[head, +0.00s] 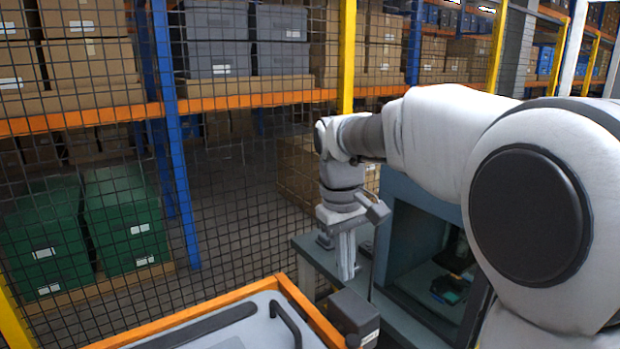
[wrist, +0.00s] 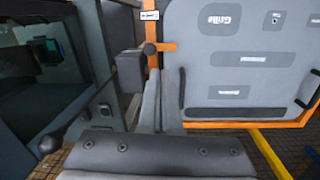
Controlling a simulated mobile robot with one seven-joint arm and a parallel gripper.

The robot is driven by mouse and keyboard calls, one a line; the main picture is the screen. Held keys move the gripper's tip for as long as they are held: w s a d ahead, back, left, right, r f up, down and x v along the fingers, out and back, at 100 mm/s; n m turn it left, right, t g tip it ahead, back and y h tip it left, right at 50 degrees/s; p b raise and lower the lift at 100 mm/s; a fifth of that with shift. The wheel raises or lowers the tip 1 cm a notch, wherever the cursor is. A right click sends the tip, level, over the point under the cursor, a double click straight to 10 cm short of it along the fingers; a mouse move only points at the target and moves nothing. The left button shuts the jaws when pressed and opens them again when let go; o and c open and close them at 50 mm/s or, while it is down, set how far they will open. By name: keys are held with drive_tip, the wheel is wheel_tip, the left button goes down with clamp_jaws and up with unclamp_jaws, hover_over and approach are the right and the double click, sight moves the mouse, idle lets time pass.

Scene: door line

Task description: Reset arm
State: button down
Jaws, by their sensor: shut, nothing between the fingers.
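My gripper (head: 347,276) points down in the middle of the head view, in front of the wire fence, with the arm reaching in from the right. Its two pale fingers are together and hold nothing. In the wrist view the closed fingers (wrist: 160,78) show in the middle, between the grey machine on the left and the grey board on the right. I cannot tell whether the fingertips touch anything.
A grey machine (head: 398,218) with a window stands right of my gripper; a small dark device (head: 450,288) is inside. An orange-framed grey board (wrist: 240,73), marked "Grille", lies opposite. A dark box (head: 355,314) sits between. A wire fence (head: 240,180) and shelves stand behind.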

drive_tip(key=s+d+m+t, duration=0.2)
drive_tip(key=s+d, duration=0.2)
drive_tip(key=s, duration=0.6)
drive_tip(key=s+d+m+t+y, duration=0.1)
drive_tip(key=s+d+m+t, duration=0.2)
drive_tip(key=s, duration=0.7)
drive_tip(key=shift+d+f+t, duration=0.3)
drive_tip(key=shift+d+f, duration=0.05)
drive_tip(key=shift+f, duration=0.05)
drive_tip(key=shift+s+a, duration=0.1)
drive_tip(key=shift+a, duration=0.15)
